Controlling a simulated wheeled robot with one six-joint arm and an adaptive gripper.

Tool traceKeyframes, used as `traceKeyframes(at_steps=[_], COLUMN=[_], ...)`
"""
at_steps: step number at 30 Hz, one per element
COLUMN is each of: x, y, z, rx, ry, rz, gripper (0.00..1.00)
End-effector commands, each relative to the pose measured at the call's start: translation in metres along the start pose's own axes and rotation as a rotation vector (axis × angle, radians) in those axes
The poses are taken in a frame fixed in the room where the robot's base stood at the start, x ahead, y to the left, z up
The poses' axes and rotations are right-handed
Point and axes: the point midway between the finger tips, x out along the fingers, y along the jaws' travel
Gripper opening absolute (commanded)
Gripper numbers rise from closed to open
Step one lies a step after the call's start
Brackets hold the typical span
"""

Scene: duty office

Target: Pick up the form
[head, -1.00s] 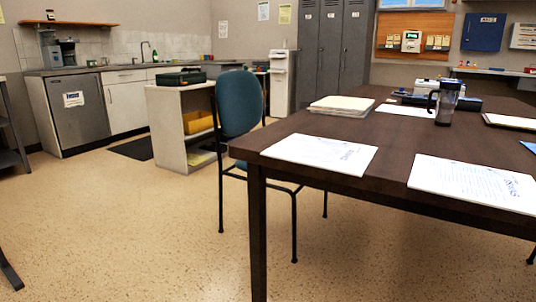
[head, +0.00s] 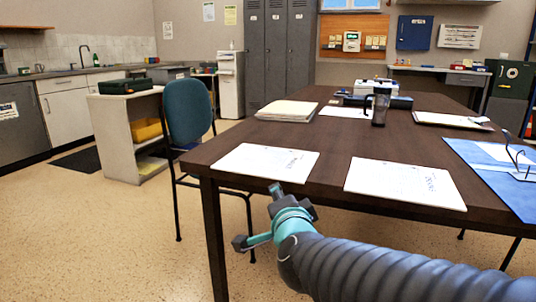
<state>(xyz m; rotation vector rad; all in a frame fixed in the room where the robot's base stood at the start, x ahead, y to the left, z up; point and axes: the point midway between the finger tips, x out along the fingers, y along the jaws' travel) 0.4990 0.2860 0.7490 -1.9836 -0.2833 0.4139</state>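Two white printed sheets lie flat near the front edge of the dark brown table (head: 330,148). The left sheet (head: 265,162) is near the table's front left corner. The right sheet (head: 405,184) lies to its right, with a bare gap between them. The print is too small to read, so I cannot tell which is the form. My gripper (head: 258,216) is in front of the table's front edge, below the left sheet in the picture. Its fingers are spread apart with nothing between them. It appears apart from both sheets.
A paper stack (head: 288,111), a dark mug (head: 380,106) and a blue folder (head: 500,170) with glasses on it are on the table. A teal chair (head: 189,110) stands at the table's left side. The floor at left is open.

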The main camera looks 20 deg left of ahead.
Motion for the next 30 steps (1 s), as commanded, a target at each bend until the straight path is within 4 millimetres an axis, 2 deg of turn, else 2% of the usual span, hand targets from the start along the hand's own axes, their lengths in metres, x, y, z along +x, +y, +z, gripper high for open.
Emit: traceKeyframes(at_steps=[1,6,10,15,20,30], x=[0.007,0.016,0.01,-0.001,0.002,0.055], y=[-0.013,-0.035,-0.038,-0.037,-0.036,-0.033], z=[0.014,0.046,0.068,0.084,0.083,0.057], rx=[0.059,0.265,0.365,0.427,0.443,0.443], ry=[0.029,0.197,0.309,0.406,0.439,0.441], rz=[-0.015,-0.051,-0.061,-0.07,-0.073,-0.073], gripper=[0.34,0.34,0.34,0.34,0.34,0.34])
